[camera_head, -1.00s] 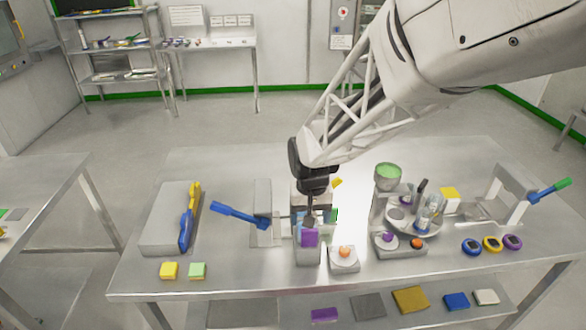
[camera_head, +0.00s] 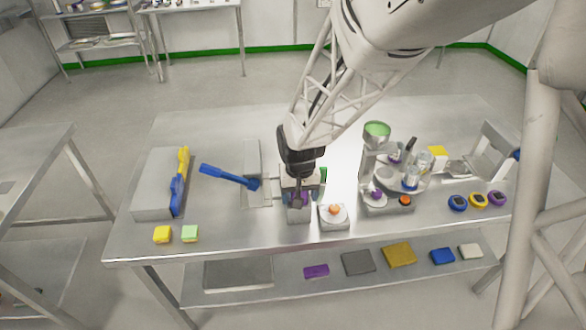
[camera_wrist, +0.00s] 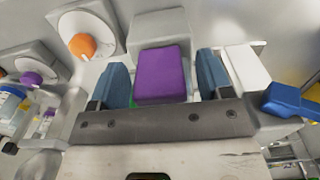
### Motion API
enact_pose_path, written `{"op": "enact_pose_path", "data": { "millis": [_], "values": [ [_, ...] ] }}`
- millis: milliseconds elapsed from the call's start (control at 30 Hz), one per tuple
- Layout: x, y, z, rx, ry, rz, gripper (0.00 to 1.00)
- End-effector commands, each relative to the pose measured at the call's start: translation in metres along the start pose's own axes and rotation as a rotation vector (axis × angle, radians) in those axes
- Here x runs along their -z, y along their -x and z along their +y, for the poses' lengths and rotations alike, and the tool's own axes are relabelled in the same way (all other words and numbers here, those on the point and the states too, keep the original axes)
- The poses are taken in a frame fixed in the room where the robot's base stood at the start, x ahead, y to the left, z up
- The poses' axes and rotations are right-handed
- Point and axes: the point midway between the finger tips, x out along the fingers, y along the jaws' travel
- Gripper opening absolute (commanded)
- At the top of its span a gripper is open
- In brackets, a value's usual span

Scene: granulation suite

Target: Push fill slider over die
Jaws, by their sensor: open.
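A purple block (camera_wrist: 164,75), which looks like the fill slider's handle, sits on a grey device (camera_head: 297,214) near the table's front middle. My gripper (camera_wrist: 163,78) is open, with its two blue-grey fingers on either side of the block in the wrist view. Narrow gaps show between block and fingers, so it does not look clamped. In the head view my gripper (camera_head: 298,198) points down over this device and hides most of the block. The die cannot be made out; it may be hidden behind my gripper.
A grey unit with an orange knob (camera_head: 334,210) stands close on the right. A blue lever (camera_head: 230,177) reaches in from the left. A round turntable station with a green-topped hopper (camera_head: 377,131) is further right.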

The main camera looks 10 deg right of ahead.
Motion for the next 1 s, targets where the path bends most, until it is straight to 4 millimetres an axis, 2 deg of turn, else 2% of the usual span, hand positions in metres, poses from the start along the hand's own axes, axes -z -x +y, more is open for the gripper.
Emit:
{"op": "enact_pose_path", "data": {
  "millis": [367,700,867,1000],
  "values": [
    [0.000,-0.004,0.000,0.000,0.000,0.000,0.72],
    [0.000,-0.004,0.000,0.000,0.000,0.000,0.21],
    [0.003,-0.004,0.000,0.000,0.000,0.000,0.21],
    [0.017,-0.004,0.000,0.000,-0.001,-0.001,0.21]
  ]
}}
